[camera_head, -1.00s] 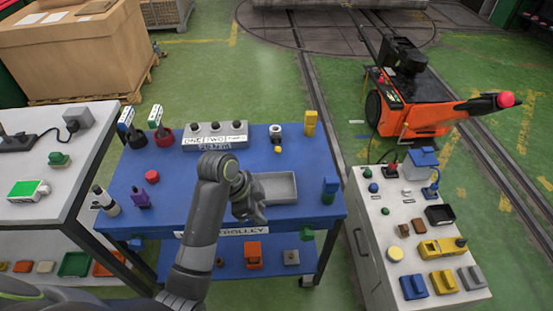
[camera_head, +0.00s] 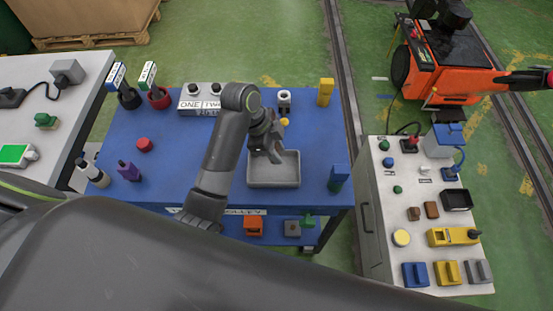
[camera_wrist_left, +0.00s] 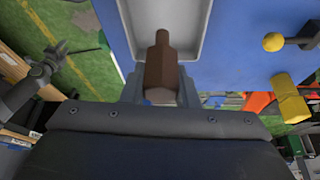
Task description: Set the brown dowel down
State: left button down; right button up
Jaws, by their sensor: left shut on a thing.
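The brown dowel (camera_wrist_left: 162,66) shows in the wrist view between the fingers of my left gripper (camera_wrist_left: 161,92), its narrower end pointing toward the grey tray (camera_wrist_left: 198,40). In the head view my left gripper (camera_head: 276,155) is over the back part of the tray (camera_head: 273,183), on the blue trolley top. The dowel is hidden there by the gripper. I cannot tell whether it touches the tray floor. A dark arm, apparently my right one, shows at the left of the wrist view; its gripper (camera_wrist_left: 58,50) is too small to read.
A white cup-like part (camera_head: 284,98) and a yellow block (camera_head: 325,92) stand behind the tray. A red puck (camera_head: 144,145) and a purple part (camera_head: 129,171) are at left. The trolley top between is clear.

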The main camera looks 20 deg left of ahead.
pick_arm(q)
jog(key=shift+w+f+p, duration=0.1)
jog(key=shift+f+p, duration=0.2)
jog(key=shift+f, duration=2.25)
jog(key=c, duration=1.1)
grip_release()
jog(key=shift+f, duration=0.1)
jog(key=shift+r, duration=0.2)
jog(key=shift+p+v, duration=0.9)
jog(key=shift+v, duration=5.1)
